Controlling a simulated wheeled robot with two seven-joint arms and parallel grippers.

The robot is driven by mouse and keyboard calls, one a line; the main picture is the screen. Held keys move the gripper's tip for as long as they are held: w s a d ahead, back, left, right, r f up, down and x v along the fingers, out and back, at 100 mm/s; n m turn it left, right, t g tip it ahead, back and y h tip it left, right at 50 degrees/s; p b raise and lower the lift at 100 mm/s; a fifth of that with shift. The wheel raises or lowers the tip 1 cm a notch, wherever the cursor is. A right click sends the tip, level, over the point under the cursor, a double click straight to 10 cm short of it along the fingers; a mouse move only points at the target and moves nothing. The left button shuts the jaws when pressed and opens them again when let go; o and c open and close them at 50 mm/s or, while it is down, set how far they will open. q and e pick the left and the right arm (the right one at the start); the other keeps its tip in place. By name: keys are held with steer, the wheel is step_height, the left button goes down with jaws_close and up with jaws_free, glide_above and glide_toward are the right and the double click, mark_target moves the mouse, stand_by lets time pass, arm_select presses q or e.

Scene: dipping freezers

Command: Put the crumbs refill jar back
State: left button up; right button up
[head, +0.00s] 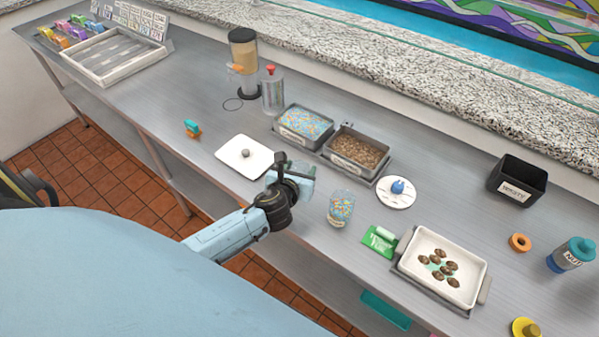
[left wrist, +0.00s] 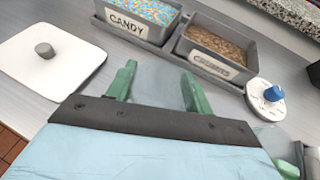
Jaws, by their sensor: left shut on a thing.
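My left gripper (head: 298,177) is above the front part of the steel counter, near the white lid board. In the left wrist view its green fingers (left wrist: 155,88) are shut on a clear, see-through jar (left wrist: 152,78). The jar looks empty, and no label on it can be read. In the head view the jar (head: 303,172) is partly hidden by the gripper. The crumbs tub (head: 345,165), labelled and full of brown crumbs, stands behind it, beside the candy tub (head: 291,134). My right gripper is not in view.
A white disc (head: 396,202) with a blue knob and a tray (head: 415,262) of brown balls lie right. The left counter has free room.

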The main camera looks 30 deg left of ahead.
arm_select(q)
steer(key=shift+f, duration=0.3)
steer(key=shift+f, duration=0.1)
steer(key=shift+f, duration=0.15)
steer(key=o, duration=1.1)
steer(key=shift+b, duration=0.4)
steer(key=v, duration=1.3)
steer(key=shift+s+a, duration=0.15)
steer(key=shift+s, duration=0.1)
